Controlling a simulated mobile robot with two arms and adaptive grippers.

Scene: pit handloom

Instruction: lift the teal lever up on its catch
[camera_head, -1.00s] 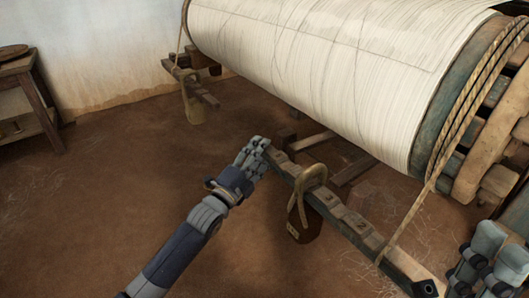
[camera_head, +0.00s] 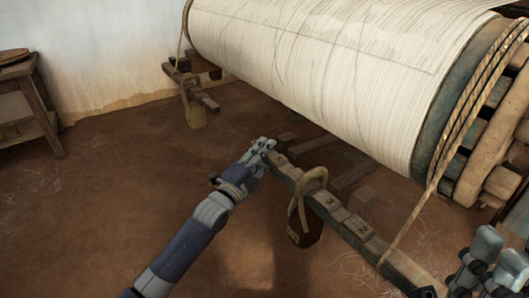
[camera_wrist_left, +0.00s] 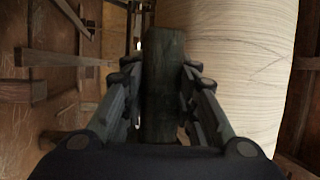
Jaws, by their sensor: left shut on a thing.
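The lever (camera_head: 345,220) is a long wooden bar slanting below the big cloth roll. It looks brown in the head view, with dark numbered marks on top; in the left wrist view its end (camera_wrist_left: 160,85) looks dark grey-green. My left gripper (camera_head: 266,148) is shut on the lever's far end, which lies between both fingers in the left wrist view. A brown weight (camera_head: 305,226) hangs from the lever on a rope loop. My right gripper (camera_head: 482,262) shows partly at the lower right, beside the lever's near end; its jaw state is unclear. I cannot make out the catch.
The cream cloth roll (camera_head: 320,70) fills the upper right, with a rope (camera_head: 462,125) running down from its end to the lever. Another bar with a weight (camera_head: 195,112) stands at the back. A wooden table (camera_head: 28,95) is at far left. The floor at left is clear.

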